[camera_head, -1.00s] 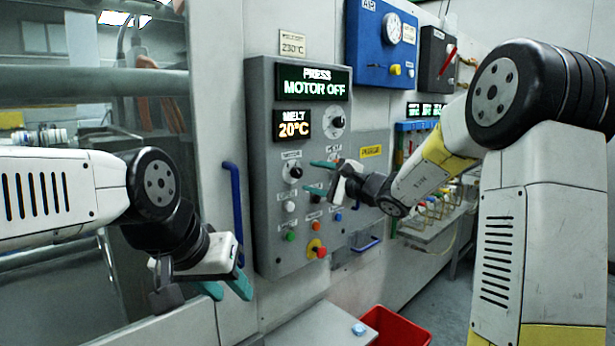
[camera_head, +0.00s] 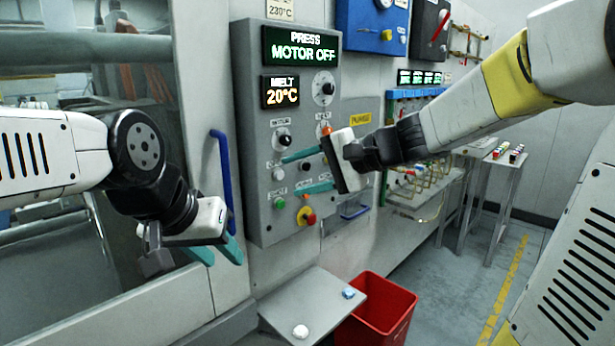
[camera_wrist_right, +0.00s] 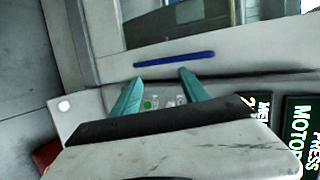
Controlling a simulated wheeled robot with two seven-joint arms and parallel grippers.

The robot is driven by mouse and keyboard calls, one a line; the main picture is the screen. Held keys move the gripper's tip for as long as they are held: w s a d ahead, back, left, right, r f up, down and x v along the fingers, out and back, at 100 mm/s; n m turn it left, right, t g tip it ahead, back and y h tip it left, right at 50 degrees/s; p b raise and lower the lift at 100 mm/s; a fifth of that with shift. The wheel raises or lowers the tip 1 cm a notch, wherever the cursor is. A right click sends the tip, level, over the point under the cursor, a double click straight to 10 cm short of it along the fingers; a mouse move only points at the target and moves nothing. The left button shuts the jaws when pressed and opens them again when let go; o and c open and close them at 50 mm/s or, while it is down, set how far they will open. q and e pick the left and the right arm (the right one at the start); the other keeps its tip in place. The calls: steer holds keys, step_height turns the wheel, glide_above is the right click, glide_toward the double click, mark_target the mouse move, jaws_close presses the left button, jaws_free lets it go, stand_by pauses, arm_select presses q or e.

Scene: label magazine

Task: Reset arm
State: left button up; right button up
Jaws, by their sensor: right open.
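My right gripper (camera_head: 306,172) is in front of the grey control panel (camera_head: 252,226) in the head view, with its teal fingers spread apart and nothing between them. The right wrist view also shows its two fingers (camera_wrist_right: 157,95) apart and empty. The panel's displays read "PRESS MOTOR OFF" (camera_head: 300,47) and "MELT 20°C" (camera_head: 281,92). My left gripper (camera_head: 219,251) hangs at the lower left, in front of the machine's front, its teal fingers pointing down. A gap shows between its fingers. The right gripper's body hides part of the panel's right side.
A blue handle (camera_head: 222,182) stands left of the panel. A sloped grey shelf (camera_head: 312,303) with small white and blue pieces and a red bin (camera_head: 385,312) are below. A small table (camera_head: 508,160) with small items stands at the back right. Floor is free at right.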

steer(key=s+d+f+n+h, duration=0.3)
steer(key=s+d+f+h, duration=0.1)
steer(key=s+d, duration=0.3)
steer(key=s+d+f+n+h, duration=0.3)
steer(key=s+d+f+h, duration=0.1)
steer(key=s+d, duration=0.4)
steer(key=shift+s+d+n+h, duration=0.2)
steer(key=shift+s+n+h, duration=0.1)
steer(key=shift+s+h, duration=0.4)
